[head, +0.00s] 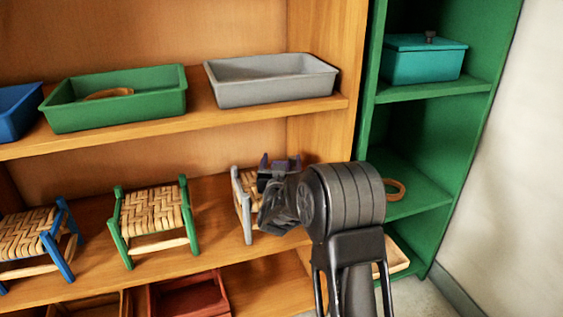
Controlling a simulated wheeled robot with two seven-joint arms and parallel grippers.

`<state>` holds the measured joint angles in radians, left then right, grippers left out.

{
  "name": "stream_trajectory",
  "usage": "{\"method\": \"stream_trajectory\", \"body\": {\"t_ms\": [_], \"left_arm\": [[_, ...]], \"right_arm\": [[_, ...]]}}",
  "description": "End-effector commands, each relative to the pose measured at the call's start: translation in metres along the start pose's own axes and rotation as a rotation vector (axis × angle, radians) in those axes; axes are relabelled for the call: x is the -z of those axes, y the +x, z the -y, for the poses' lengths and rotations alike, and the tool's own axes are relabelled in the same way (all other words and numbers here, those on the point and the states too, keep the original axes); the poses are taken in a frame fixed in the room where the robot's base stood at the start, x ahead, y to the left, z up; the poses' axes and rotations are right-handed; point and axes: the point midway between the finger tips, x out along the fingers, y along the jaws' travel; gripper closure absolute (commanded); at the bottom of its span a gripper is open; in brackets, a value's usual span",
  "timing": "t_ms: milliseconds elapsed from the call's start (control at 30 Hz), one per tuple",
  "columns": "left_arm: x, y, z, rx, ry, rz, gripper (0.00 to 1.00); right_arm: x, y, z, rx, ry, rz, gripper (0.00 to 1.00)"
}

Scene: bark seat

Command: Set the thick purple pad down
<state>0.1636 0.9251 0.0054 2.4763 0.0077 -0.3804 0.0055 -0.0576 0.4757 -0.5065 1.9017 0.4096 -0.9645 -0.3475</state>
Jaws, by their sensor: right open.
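My right gripper (272,182) is open at the grey-framed stool (240,198), on the right part of the middle wooden shelf. It hides most of that stool's seat. A small dark purple patch (293,162) shows just behind the gripper, at the height of the seat. It looks like part of the thick purple pad; the rest is hidden by my gripper and wrist. I cannot tell whether the pad lies flat on the seat or touches the fingers. My left gripper is out of view.
A green-framed stool (153,212) and a blue-framed stool (38,237) with woven seats stand to the left. Green (115,112), grey (275,92) and blue (18,112) trays sit on the shelf above. A green cabinet (445,90) with a teal box (422,65) stands right.

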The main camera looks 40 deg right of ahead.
Motion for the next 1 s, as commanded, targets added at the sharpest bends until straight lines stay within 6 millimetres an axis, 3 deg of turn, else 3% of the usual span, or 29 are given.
{"method": "stream_trajectory", "body": {"t_ms": [267, 700, 833, 1000], "left_arm": [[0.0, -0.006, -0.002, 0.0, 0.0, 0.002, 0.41], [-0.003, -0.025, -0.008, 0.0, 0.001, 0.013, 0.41], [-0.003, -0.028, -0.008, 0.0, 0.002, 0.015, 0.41], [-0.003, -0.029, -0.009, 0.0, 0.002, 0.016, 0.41]], "right_arm": [[0.005, -0.009, 0.0, 0.0, 0.001, 0.0, 0.24], [0.005, -0.093, 0.001, 0.002, 0.0, 0.001, 0.24], [0.004, -0.111, 0.0, 0.0, 0.0, 0.002, 0.24], [0.004, -0.12, 0.0, -0.001, 0.0, -0.001, 0.24]]}}
